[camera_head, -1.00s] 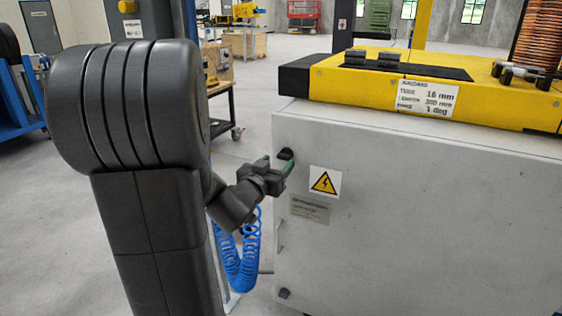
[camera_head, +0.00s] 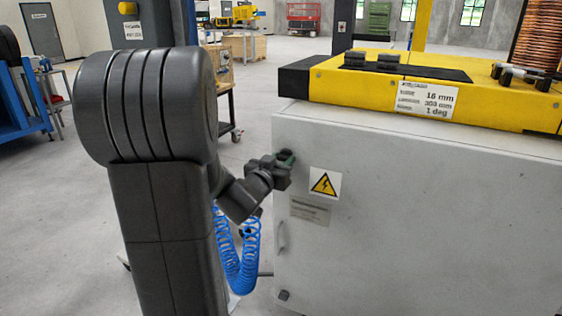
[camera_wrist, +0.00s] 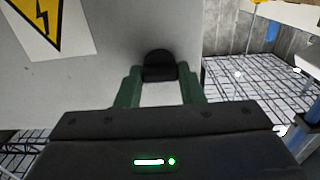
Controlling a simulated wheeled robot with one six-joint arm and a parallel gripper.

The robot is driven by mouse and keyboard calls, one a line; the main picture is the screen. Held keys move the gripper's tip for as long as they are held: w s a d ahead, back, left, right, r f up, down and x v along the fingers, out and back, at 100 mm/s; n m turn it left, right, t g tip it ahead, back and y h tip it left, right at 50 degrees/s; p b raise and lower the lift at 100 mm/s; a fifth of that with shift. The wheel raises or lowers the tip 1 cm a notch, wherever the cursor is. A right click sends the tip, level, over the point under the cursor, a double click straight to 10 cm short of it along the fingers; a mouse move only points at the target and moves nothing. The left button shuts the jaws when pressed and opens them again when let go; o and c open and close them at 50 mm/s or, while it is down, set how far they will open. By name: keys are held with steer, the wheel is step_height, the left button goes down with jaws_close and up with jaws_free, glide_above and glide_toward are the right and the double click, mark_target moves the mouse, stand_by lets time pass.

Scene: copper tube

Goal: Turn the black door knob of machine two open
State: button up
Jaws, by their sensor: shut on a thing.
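The black door knob (camera_wrist: 159,66) sits on the pale grey cabinet door of the machine (camera_head: 400,220), near its upper left corner. In the wrist view my gripper (camera_wrist: 159,73) has its two green fingers on either side of the knob, shut on it. In the head view my gripper (camera_head: 287,157) is against the door at the knob, and its body hides the knob there.
A yellow warning sign (camera_head: 325,184) and a small grey plate (camera_head: 310,211) are right of and below my gripper. A handle (camera_head: 281,237) is lower on the door. A yellow bending unit (camera_head: 480,100) is on top. A blue coiled hose (camera_head: 240,260) hangs left of the cabinet.

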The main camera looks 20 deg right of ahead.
steer(key=m+b, duration=0.2)
steer(key=m, duration=0.1)
steer(key=shift+f+m+b, duration=0.15)
steer(key=shift+m+b, duration=0.25)
steer(key=m+b, duration=0.3)
steer(key=m, duration=0.2)
steer(key=m+b, duration=0.2)
steer(key=m, duration=0.3)
steer(key=shift+b, duration=0.4)
steer(key=shift+m+b, duration=1)
steer(key=shift+m, duration=1)
steer(key=o, duration=1)
